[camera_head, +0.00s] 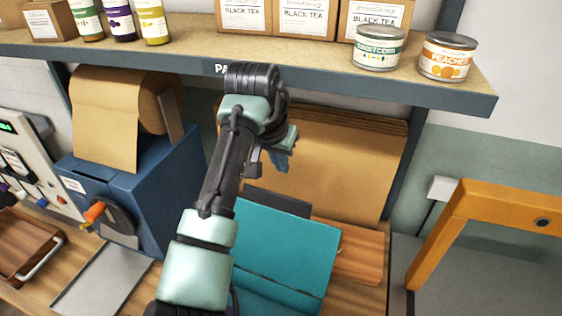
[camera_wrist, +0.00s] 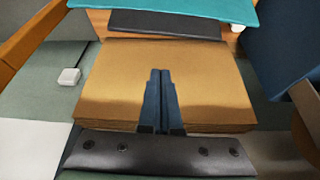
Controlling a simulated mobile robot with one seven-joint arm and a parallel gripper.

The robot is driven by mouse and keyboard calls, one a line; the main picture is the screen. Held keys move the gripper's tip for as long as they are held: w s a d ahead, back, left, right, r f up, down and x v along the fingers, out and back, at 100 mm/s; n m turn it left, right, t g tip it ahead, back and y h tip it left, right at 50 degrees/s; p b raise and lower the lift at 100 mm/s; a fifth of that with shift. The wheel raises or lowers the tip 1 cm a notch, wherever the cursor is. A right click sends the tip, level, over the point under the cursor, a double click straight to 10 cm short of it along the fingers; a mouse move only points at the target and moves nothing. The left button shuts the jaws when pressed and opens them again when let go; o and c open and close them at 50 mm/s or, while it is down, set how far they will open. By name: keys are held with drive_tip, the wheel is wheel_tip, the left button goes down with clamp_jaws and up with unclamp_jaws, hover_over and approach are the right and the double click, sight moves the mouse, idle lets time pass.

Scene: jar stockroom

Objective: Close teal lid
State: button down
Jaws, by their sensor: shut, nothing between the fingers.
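The teal lid (camera_head: 290,235) is a flat teal panel on the wooden counter in the head view, below and in front of my gripper. A dark seam crosses the teal surface, and my arm covers its left side. I cannot tell how far the lid is raised. In the wrist view a strip of teal (camera_wrist: 215,9) shows at the top edge, beside a dark grey slab. My gripper (camera_head: 283,163) is shut and empty, in front of the brown cardboard sheets. Its blue fingers (camera_wrist: 160,73) lie together in the wrist view, apart from the teal strip.
Brown cardboard sheets (camera_head: 335,165) lean behind the counter. A shelf (camera_head: 300,68) with cans and tea boxes runs above. A blue machine (camera_head: 135,180) with an orange-handled crank stands left, an orange wooden frame (camera_head: 450,225) right. A dark grey slab (camera_head: 277,202) lies behind the teal panel.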

drive_tip(key=f+p, duration=0.1)
drive_tip(key=f, duration=0.1)
drive_tip(key=f+p, duration=0.1)
drive_tip(key=p, duration=0.1)
drive_tip(key=f+p, duration=0.2)
drive_tip(key=shift+s+a+f, duration=0.15)
drive_tip(key=shift+s+f, duration=0.2)
idle(0.5)
